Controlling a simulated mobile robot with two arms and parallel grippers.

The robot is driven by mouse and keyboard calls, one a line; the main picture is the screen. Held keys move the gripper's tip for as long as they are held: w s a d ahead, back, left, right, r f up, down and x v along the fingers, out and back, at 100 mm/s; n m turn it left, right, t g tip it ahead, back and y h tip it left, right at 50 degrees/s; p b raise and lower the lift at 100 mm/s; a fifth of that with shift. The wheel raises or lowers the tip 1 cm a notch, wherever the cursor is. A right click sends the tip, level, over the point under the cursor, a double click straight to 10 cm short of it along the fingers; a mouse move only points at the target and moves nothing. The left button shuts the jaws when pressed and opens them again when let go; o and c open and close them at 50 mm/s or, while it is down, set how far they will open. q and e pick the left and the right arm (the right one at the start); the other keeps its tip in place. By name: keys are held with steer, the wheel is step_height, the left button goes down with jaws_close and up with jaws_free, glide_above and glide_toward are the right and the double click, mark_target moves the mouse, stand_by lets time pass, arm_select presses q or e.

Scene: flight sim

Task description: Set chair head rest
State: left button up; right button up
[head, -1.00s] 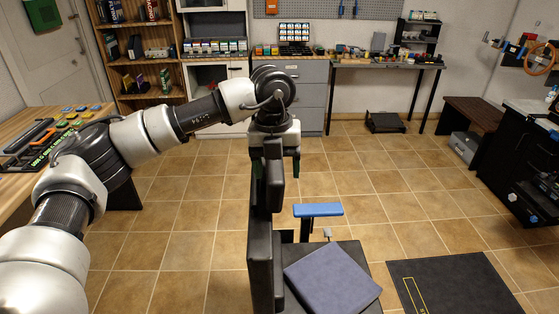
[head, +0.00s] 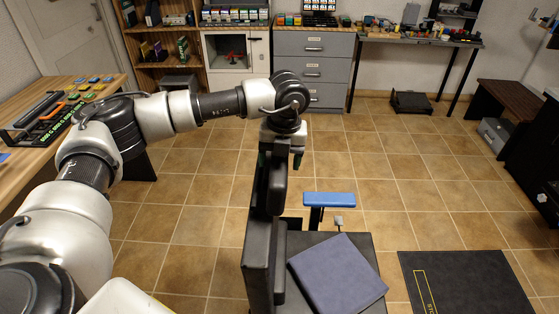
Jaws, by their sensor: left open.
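The chair shows nearly edge-on at the lower middle of the head view. It has a tall black backrest (head: 257,250), a blue armrest (head: 329,199) and a blue-grey cushion (head: 338,273) on its black seat. The black head rest (head: 276,185) is a padded block at the top of the backrest. My left gripper (head: 281,160) points down at the top of the head rest. Its green-tipped fingers are apart, one on each side of the head rest's upper end. I cannot tell whether they touch it. My right gripper is out of view.
A wooden bench with tools (head: 85,95) stands at the left. A grey drawer cabinet (head: 313,65) and a worktable (head: 415,40) stand along the back. A dark mat (head: 465,282) lies right of the chair. The tiled floor between is mostly clear.

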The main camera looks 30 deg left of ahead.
arm_select(q)
steer(key=shift+s+a+f, duration=0.1)
steer(key=shift+s+f, duration=0.05)
steer(key=shift+f, duration=0.9)
jaws_close()
steer(key=shift+a+f+b, duration=0.1)
steer(key=shift+b, duration=0.25)
steer(key=shift+s+a+h+b, duration=0.1)
steer(key=shift+a+h+b, duration=0.05)
steer(key=shift+h+b, duration=0.25)
steer(key=shift+r, duration=0.4)
jaws_free()
